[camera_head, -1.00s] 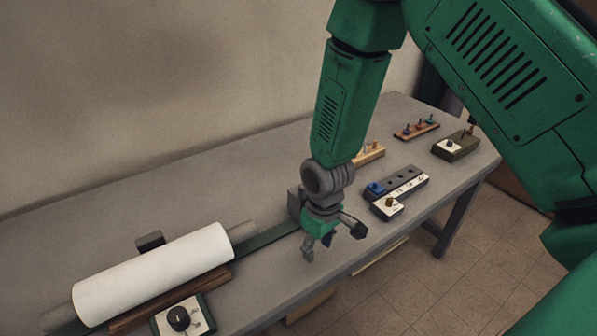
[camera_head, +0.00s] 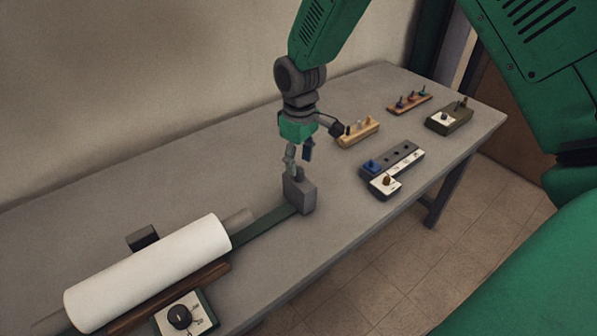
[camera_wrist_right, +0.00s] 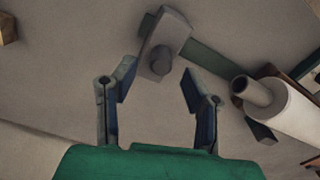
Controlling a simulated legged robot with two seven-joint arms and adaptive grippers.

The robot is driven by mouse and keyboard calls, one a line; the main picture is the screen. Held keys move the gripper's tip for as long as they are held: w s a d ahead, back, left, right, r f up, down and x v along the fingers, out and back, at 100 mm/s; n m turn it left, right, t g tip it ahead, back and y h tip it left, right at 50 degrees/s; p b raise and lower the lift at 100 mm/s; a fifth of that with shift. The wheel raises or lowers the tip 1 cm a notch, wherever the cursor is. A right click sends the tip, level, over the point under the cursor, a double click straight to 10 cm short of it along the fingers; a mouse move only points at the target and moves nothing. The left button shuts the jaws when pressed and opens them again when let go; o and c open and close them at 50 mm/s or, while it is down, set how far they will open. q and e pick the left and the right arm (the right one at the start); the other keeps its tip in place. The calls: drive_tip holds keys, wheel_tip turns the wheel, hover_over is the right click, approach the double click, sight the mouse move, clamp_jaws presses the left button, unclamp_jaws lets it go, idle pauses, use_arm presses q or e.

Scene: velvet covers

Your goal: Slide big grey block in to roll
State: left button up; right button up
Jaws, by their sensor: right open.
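The big grey block (camera_head: 301,196) stands at the right end of a dark green track (camera_head: 266,226) on the table. A small round knob sticks up from the block. The white roll (camera_head: 150,272) lies on its side at the left end of the track. My right gripper (camera_head: 299,160) is open, just above and behind the block. In the right wrist view the block (camera_wrist_right: 172,36) with its knob lies ahead, between and beyond the open fingers (camera_wrist_right: 156,98), and the roll (camera_wrist_right: 292,108) is at the right. My left gripper is not in view.
A dial box (camera_head: 186,316) stands in front of the roll. A small dark block (camera_head: 143,237) sits behind it. Switch panels (camera_head: 392,166), a wooden peg strip (camera_head: 358,133) and other small boards occupy the table's right part.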

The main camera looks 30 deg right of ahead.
sight(299, 168)
drive_tip(key=shift+f, duration=1.85)
